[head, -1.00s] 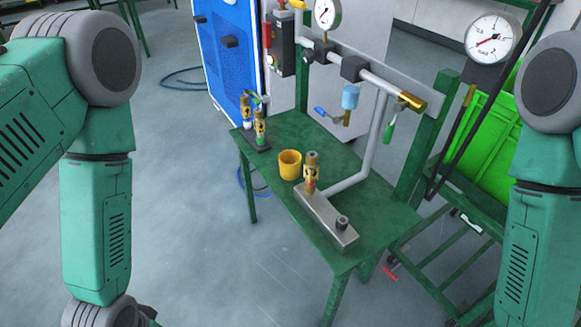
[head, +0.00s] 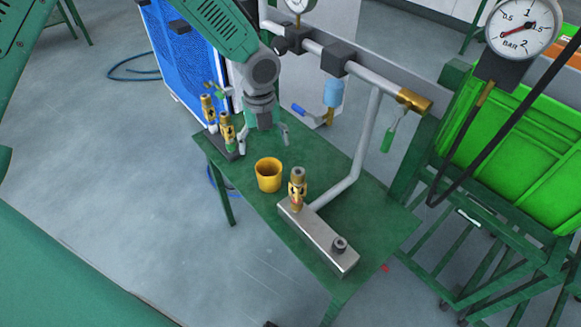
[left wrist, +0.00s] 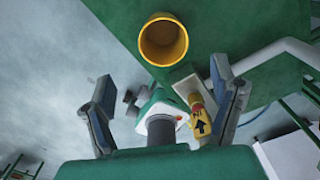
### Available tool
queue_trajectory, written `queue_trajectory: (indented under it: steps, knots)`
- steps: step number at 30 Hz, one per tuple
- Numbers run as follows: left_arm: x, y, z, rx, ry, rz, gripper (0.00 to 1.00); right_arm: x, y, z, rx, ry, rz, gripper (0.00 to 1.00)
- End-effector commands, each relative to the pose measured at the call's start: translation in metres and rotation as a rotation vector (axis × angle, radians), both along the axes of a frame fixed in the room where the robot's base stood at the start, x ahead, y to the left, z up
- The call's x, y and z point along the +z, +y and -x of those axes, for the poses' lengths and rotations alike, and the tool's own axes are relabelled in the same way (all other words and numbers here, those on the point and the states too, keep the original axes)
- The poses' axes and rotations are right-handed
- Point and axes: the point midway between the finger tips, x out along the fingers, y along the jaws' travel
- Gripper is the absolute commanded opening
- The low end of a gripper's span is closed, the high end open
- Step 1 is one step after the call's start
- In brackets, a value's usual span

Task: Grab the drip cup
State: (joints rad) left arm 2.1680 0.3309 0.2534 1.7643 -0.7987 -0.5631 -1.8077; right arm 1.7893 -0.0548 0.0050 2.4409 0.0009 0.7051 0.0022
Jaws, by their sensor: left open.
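The drip cup, a yellow open-topped cup (head: 268,174), stands upright on the green table (head: 340,225), left of a brass valve (head: 297,190) on a metal block. My left gripper (head: 264,138) hangs over the table just behind the cup, fingers pointing down, open and apart from it. In the left wrist view the cup (left wrist: 163,42) shows at the top, with its open mouth facing the camera. There the two spread fingers of the left gripper (left wrist: 165,92) are below it, with nothing gripped between them. My right gripper is out of view.
Brass valves (head: 222,130) stand at the table's left corner. A grey pipe (head: 362,140) rises on the right, with a light-blue fitting (head: 333,93) hanging nearby. A green crate (head: 500,160) is at the right. The table's front left is clear.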

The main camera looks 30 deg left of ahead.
Motion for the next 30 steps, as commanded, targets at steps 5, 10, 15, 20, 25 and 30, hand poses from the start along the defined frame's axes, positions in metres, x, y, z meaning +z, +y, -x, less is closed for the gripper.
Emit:
queue_trajectory:
  steps: [5,10,15,20,25,30]
  knots:
    - [-0.021,0.002,-0.002,-0.026,0.004,-0.011,0.79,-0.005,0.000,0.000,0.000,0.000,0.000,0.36]
    - [-0.059,0.006,-0.002,-0.022,0.005,-0.004,0.79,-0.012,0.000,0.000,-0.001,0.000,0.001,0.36]
    - [-0.082,0.008,-0.002,-0.021,0.002,-0.001,0.79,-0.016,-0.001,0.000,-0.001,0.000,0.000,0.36]
    - [-0.091,0.007,-0.002,-0.020,0.003,-0.001,0.79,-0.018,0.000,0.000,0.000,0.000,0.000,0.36]
    - [-0.116,0.003,-0.005,-0.021,0.004,-0.003,0.79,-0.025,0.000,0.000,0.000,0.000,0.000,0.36]
    - [-0.135,0.002,-0.005,-0.021,0.002,-0.004,0.79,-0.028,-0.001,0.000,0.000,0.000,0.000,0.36]
